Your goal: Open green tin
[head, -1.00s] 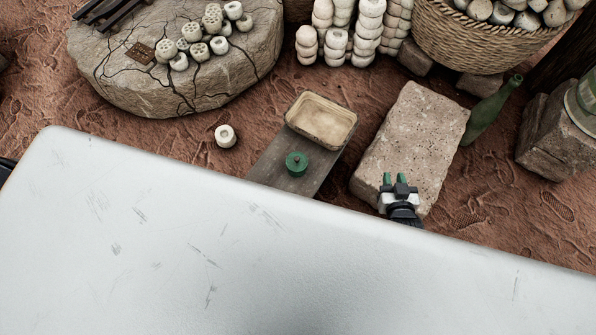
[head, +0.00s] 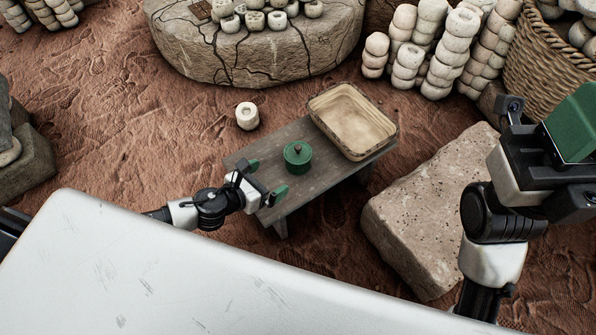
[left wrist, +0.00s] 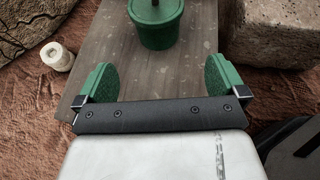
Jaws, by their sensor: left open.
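The green tin (head: 298,158) stands upright on a small grey wooden bench (head: 250,152). Its lid is on, with a small dark knob on top. In the left wrist view the tin (left wrist: 160,30) is at the top centre, its upper part cut off by the frame edge. My left gripper (head: 266,181) is open and empty. Its green-padded fingers (left wrist: 162,82) are spread wider than the tin and point towards it, with a gap between. My right gripper (head: 555,140) is raised at the right edge, away from the tin, partly out of frame; its jaw opening is unclear.
A shallow tan tray (head: 352,120) sits on the bench just beyond the tin. A stone block (head: 430,215) is right of the bench. A small white cylinder (head: 248,116) stands on the ground to the left. A cracked round stone (head: 260,50) lies farther back.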

